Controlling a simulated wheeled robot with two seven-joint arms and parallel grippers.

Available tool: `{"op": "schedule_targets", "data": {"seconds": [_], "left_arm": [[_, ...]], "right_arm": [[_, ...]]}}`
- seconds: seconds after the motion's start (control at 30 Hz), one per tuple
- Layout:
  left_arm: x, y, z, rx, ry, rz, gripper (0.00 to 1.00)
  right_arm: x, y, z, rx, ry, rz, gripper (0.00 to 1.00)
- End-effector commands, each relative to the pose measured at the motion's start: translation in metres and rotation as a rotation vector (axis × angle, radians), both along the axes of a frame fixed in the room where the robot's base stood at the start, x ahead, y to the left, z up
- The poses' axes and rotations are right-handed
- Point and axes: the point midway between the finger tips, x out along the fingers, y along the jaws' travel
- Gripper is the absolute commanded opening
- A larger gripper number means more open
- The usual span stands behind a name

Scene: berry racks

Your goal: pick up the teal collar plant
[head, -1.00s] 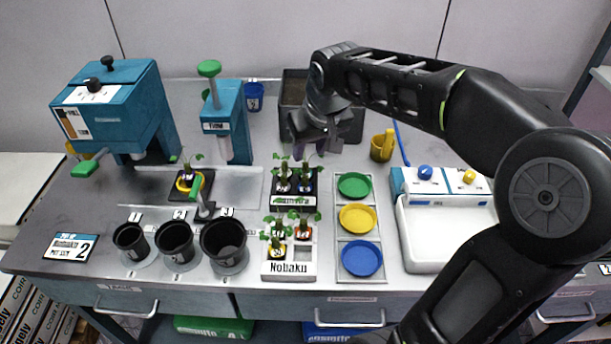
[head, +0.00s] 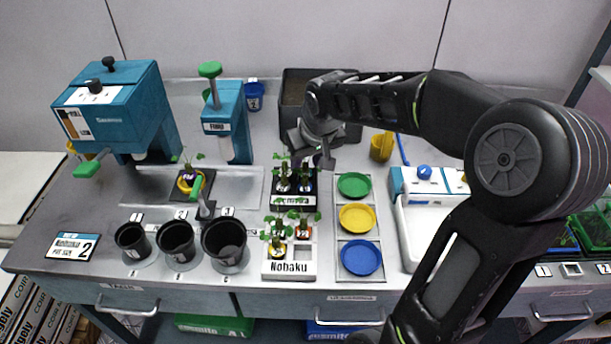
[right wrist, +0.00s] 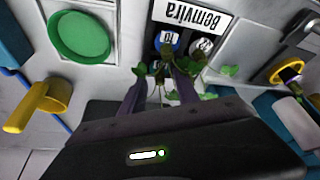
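Potted seedlings stand in the dark Bemvira rack (head: 293,200). In the right wrist view one front plant has a blue-looking collar (right wrist: 170,44) and its neighbour a white collar (right wrist: 203,46). My right gripper (head: 308,160) is over the back of this rack. In the right wrist view its two purple fingers (right wrist: 158,80) are apart, with green leaves and stems at and between their tips. The leaves and fingers hide the back of the rack. My left gripper is not in view.
The white Nobaku rack (head: 290,268) with yellow- and red-collared plants is in front. Green (head: 354,185), yellow (head: 357,218) and blue (head: 361,257) dishes are right. A dark planter box (head: 293,88) is behind. A yellow cup (head: 381,147) and a teal press (head: 228,118) flank it.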

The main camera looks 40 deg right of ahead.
Motion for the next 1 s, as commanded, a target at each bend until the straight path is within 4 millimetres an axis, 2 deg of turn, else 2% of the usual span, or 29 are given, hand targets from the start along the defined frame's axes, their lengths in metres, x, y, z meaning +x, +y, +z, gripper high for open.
{"op": "schedule_targets", "data": {"seconds": [0.43, 0.87, 1.0], "left_arm": [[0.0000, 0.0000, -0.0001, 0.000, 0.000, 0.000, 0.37], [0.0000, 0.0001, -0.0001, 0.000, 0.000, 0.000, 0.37], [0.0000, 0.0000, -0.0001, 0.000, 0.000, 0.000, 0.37]], "right_arm": [[-0.0001, 0.0001, 0.0005, 0.000, 0.000, 0.000, 0.37], [-0.0001, 0.0001, 0.0005, 0.000, 0.000, 0.000, 0.02], [-0.0001, 0.0001, 0.0005, 0.000, 0.000, 0.000, 0.00]]}}
